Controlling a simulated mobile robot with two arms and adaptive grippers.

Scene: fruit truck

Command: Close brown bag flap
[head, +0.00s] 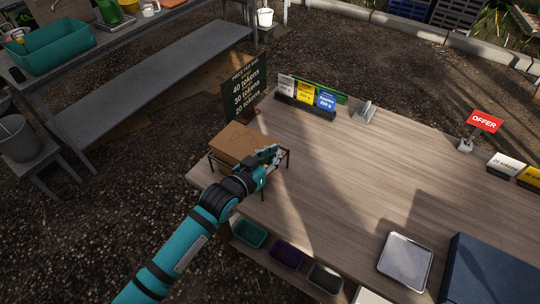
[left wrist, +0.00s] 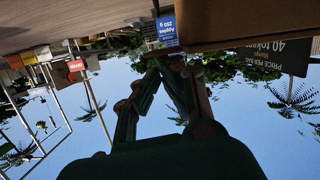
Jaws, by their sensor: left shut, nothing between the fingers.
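The brown bag (head: 236,141) sits in a dark wire stand at the near left corner of the wooden table. Its top shows as a flat brown surface; I cannot tell how far the flap is folded. My left gripper (head: 274,154) is at the bag's right end, close to its top edge, shut and empty. In the left wrist view, which is upside down, the shut fingers (left wrist: 168,62) meet just by a brown surface (left wrist: 250,18), apparently the bag. I cannot tell whether they touch it. My right gripper is not in view.
A dark price board (head: 245,88) stands just behind the bag. Price cards (head: 304,94) stand at the table's back edge. A metal tray (head: 405,261) and a blue box (head: 490,272) lie at the right front. The middle of the wooden table (head: 340,170) is clear.

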